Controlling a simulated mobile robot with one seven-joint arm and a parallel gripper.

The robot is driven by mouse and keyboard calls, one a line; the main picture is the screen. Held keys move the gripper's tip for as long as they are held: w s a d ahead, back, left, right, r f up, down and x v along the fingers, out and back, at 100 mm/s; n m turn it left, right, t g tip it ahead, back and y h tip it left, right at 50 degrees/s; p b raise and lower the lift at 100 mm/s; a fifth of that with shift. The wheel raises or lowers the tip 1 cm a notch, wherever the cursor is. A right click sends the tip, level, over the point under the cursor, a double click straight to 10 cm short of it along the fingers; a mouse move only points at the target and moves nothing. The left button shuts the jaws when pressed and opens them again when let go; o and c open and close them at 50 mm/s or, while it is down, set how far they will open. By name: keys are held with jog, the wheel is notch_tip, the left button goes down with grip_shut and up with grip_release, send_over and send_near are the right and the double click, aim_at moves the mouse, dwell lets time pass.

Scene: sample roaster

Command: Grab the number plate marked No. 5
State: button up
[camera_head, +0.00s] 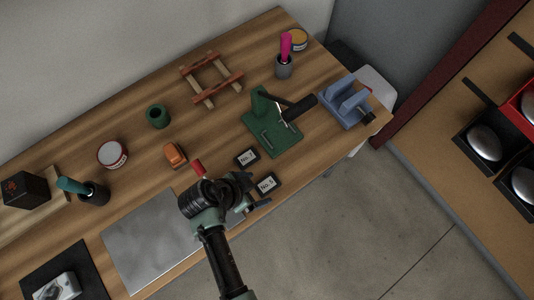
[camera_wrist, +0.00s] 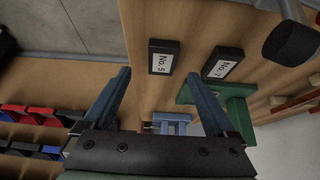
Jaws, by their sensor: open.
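The number plate marked No. 5 (camera_head: 267,184) is a small black block with a white label, lying on the wooden bench near its front edge. In the wrist view the No. 5 plate (camera_wrist: 163,57) shows ahead, between the lines of the two fingers. A like plate marked No. 7 (camera_head: 247,157) lies close beside it; it also shows in the wrist view (camera_wrist: 221,63), to the right of No. 5. My gripper (camera_wrist: 157,76) is open and empty, with its blue-grey fingers apart. In the head view my gripper (camera_head: 256,190) is beside the No. 5 plate, partly hidden by my wrist.
A green tool stand (camera_head: 272,125) with a black handle is behind the plates, and a blue vise (camera_head: 346,103) is farther right. A metal sheet (camera_head: 150,240) lies left of my arm. An orange block (camera_head: 175,155) and red-topped item (camera_head: 198,168) are nearby.

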aim_at(267, 185)
jog(key=shift+x, duration=2.75)
jog(key=shift+w+r, duration=0.1)
jog(key=shift+w, duration=0.05)
grip_shut()
